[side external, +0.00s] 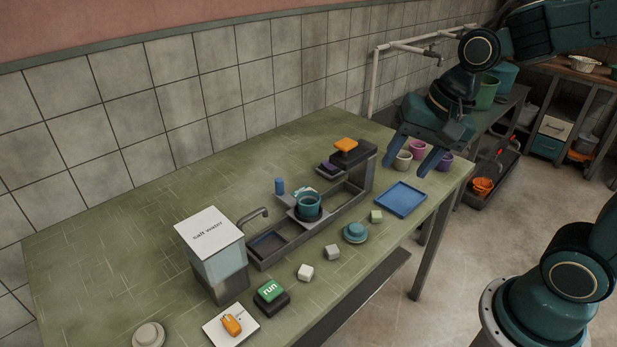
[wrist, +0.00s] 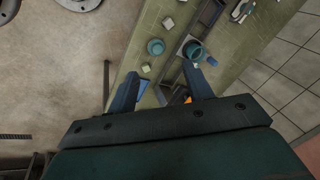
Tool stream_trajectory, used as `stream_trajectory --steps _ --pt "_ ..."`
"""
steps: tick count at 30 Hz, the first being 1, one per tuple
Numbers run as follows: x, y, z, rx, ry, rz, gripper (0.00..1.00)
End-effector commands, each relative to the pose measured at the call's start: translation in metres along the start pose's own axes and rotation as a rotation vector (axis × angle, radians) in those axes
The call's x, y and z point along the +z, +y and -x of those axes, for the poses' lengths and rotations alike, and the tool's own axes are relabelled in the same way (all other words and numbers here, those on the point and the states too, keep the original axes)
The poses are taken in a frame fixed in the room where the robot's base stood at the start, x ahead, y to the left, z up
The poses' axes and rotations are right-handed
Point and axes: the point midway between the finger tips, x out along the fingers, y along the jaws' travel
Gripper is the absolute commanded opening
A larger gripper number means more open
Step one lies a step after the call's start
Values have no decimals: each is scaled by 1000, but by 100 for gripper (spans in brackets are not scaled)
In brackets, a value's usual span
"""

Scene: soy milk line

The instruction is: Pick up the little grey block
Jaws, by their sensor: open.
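The little grey block (side external: 332,252) sits on the green table's front part, between a whiter block (side external: 305,272) and a round teal lid (side external: 355,232). In the wrist view the grey block (wrist: 168,22) shows near the top, beyond the teal lid (wrist: 155,46). A pale green block (side external: 376,216) lies on the other side of the lid, and it also shows in the wrist view (wrist: 145,68). My gripper (side external: 412,158) is open and empty, raised above the table's right end, well apart from the grey block. Its fingers (wrist: 160,74) point down at the table.
A blue tray (side external: 401,199) and several cups (side external: 403,160) stand near my gripper. A grey trough (side external: 270,246) with a teal pot (side external: 308,204) runs behind the blocks. A "salt water" dispenser (side external: 213,258) and green run button (side external: 270,291) stand left.

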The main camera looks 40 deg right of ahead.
Motion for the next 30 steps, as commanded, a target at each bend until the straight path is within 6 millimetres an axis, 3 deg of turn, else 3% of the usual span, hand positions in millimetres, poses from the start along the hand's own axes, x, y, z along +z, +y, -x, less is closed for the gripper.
stream_trajectory --steps 9,21,30 --pt "-20 -20 -56 44 -97 -441 51" --pt "-36 -32 -132 137 -196 -991 51" --pt "-38 -32 -157 175 -222 -1177 51"
